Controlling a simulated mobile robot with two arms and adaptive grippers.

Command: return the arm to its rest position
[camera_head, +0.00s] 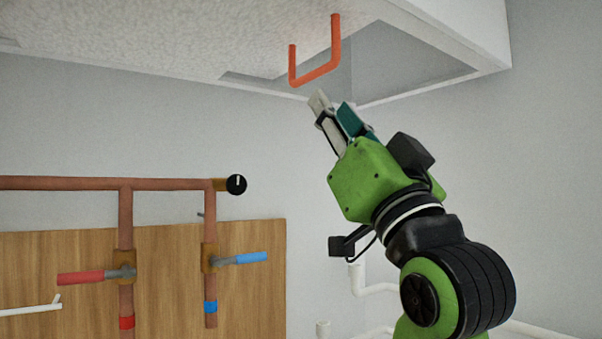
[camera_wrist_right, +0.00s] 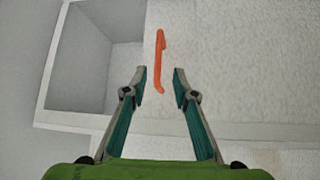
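My right arm, green and black, rises from the lower right in the head view. Its gripper (camera_head: 331,108) points up and left toward the ceiling, just below an orange U-shaped handle (camera_head: 316,74) that hangs from the ceiling. My left gripper is in neither view.
A ceiling opening (camera_head: 400,62) lies right of the handle. At lower left, copper pipes (camera_head: 125,225) with a red lever (camera_head: 80,278), a blue lever (camera_head: 251,258) and a black knob (camera_head: 236,184) stand before a wooden panel (camera_head: 262,290). White pipes run behind my arm.

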